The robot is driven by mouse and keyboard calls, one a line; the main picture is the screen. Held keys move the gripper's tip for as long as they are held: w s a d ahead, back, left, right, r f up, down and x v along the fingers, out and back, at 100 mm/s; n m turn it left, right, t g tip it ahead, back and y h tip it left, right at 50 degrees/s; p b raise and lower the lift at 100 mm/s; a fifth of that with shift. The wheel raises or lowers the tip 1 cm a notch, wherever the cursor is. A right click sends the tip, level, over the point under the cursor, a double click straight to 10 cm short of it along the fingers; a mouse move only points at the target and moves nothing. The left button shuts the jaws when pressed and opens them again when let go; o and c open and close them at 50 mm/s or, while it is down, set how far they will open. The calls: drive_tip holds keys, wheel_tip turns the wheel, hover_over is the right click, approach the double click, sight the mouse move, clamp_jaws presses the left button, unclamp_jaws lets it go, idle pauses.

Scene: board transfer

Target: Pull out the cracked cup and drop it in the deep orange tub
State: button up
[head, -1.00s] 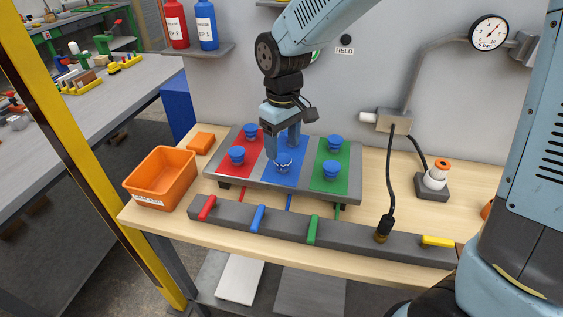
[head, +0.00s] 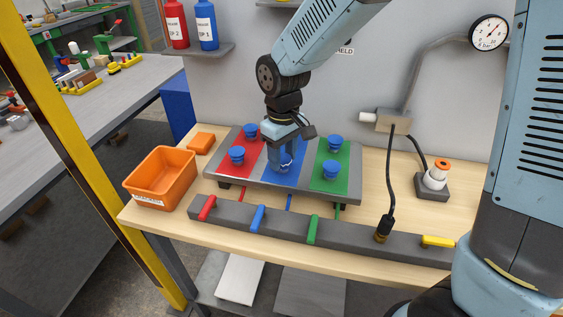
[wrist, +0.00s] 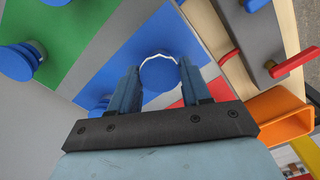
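The cracked cup (head: 284,168) is blue with a jagged white edge and stands on the blue strip of the grey board. In the wrist view the cup (wrist: 160,74) sits between my two fingertips. My gripper (head: 281,159) is lowered over it with one finger on each side. The gripper (wrist: 160,80) looks open, with slim gaps beside the cup; contact is hard to judge. The deep orange tub (head: 138,184) stands empty on the bench left of the board, and its wall shows in the wrist view (wrist: 270,103).
Other blue cups stand on the red strip (head: 237,154) and green strip (head: 331,169). A shallow orange box (head: 201,142) lies behind the tub. A grey bar (head: 285,224) with coloured levers runs along the front. A black cable (head: 391,180) hangs at right.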

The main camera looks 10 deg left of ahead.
sight(283, 158)
drive_tip(key=c, duration=0.7)
drive_tip(key=shift+r, duration=1.3)
drive_tip(key=shift+r, duration=2.15)
